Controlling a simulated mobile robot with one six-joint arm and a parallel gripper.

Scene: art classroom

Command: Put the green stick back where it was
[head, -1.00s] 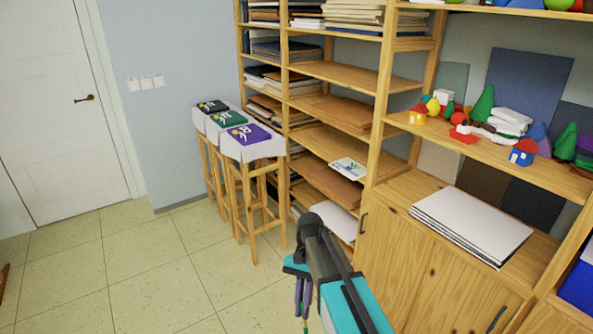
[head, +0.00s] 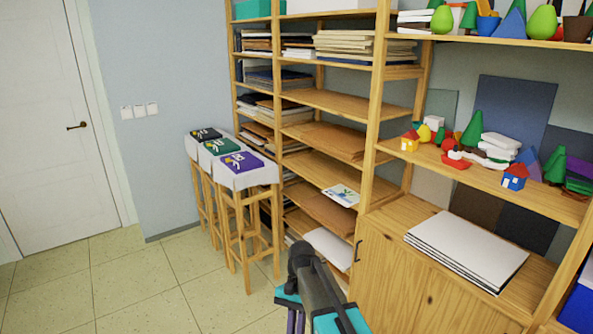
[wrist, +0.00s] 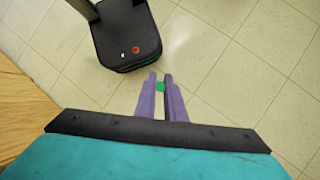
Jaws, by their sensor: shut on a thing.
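The green stick (wrist: 160,87) shows in the wrist view as a small round green end between the purple fingers of my gripper (wrist: 161,88). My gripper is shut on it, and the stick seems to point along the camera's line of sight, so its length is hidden. In the head view my gripper (head: 295,319) is at the bottom edge, in front of the wooden cabinet, with its fingers cut off by the frame. The stick does not show there.
A wooden shelf (head: 340,105) with boards and papers stands behind. The cabinet (head: 395,270) carries white sheets (head: 467,246). Toy blocks fill the shelves at right. Tiled floor (head: 130,280) is open at left.

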